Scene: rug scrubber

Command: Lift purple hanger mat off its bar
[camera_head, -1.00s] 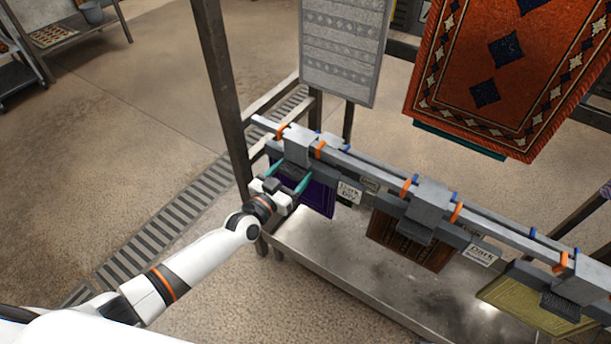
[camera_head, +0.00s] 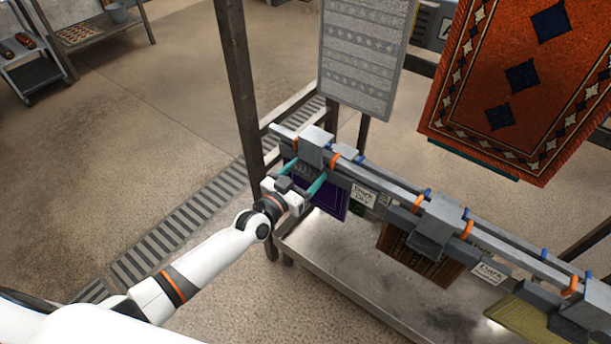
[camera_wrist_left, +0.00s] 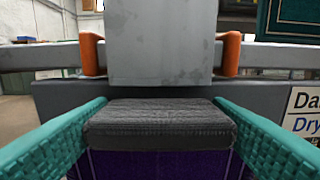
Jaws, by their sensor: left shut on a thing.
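The purple mat (camera_head: 329,198) hangs at the left end of the rail, partly hidden behind my left gripper (camera_head: 302,180). In the left wrist view its purple cloth (camera_wrist_left: 160,165) shows below a dark ribbed grip block (camera_wrist_left: 160,122). The teal fingers of my left gripper, also in the left wrist view (camera_wrist_left: 160,130), are shut on this block from both sides. A grey hanger hook (camera_head: 317,147) sits over the bar (camera_head: 385,182) between two orange pegs (camera_wrist_left: 92,54). My right gripper is not in view.
A brown mat (camera_head: 418,254) and a yellow mat (camera_head: 520,325) hang farther right on the rail. A "Dark Dry" label (camera_head: 363,195) is beside the purple mat. A steel tray (camera_head: 350,270) lies below; a post (camera_head: 240,85) stands close left.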

